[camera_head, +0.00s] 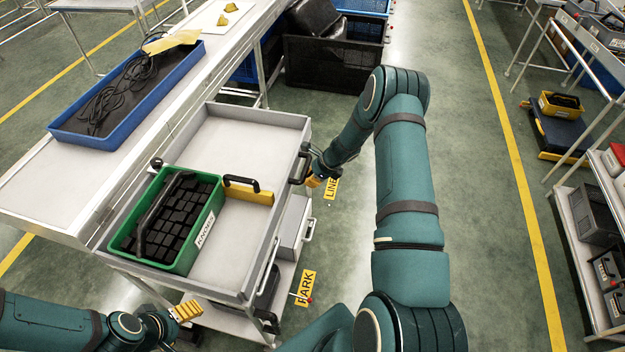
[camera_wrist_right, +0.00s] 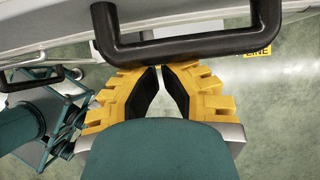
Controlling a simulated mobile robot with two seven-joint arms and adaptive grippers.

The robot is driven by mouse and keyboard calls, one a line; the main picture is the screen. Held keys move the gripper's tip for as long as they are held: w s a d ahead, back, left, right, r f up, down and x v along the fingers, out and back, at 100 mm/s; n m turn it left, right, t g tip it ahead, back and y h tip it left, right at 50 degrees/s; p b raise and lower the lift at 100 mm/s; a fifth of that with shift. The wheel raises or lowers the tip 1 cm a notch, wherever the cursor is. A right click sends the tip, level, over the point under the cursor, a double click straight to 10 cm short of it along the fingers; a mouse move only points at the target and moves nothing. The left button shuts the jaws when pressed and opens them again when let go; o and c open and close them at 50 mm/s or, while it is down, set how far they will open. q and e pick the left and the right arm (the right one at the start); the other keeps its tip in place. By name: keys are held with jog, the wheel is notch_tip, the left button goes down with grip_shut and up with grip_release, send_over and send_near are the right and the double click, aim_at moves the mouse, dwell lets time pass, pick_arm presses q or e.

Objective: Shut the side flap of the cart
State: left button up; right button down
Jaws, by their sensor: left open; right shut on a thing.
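The cart (camera_head: 236,148) is a grey tray-topped trolley beside the long bench. Its right side wall, apparently the side flap (camera_head: 274,212), stands about upright along the tray's edge. A black handle (camera_head: 299,166) sits on its outer face, and the same handle fills the top of the right wrist view (camera_wrist_right: 185,45). My right gripper (camera_head: 314,181) is at this handle with its yellow fingers (camera_wrist_right: 166,76) closed on the bar; the fingertips are partly hidden behind it. My left gripper (camera_head: 190,312) is open and empty, low at the cart's near left corner.
A green crate (camera_head: 199,241) of black parts and a yellow block (camera_head: 248,194) are in the cart tray. A blue tray (camera_head: 125,119) with cables lies on the bench. A black crate (camera_head: 333,66) stands behind. Clear floor lies right of my right arm, up to a rack (camera_head: 584,240).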

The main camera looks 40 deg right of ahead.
notch_tip(320, 180, down, 3)
jog(key=s+d+b, duration=0.2)
jog(key=b, duration=0.2)
notch_tip(320, 180, up, 9)
jog(key=s+d+p, duration=0.1)
jog(key=s, duration=0.1)
jog(key=shift+d+r, duration=0.15)
jog(key=shift+d, duration=0.1)
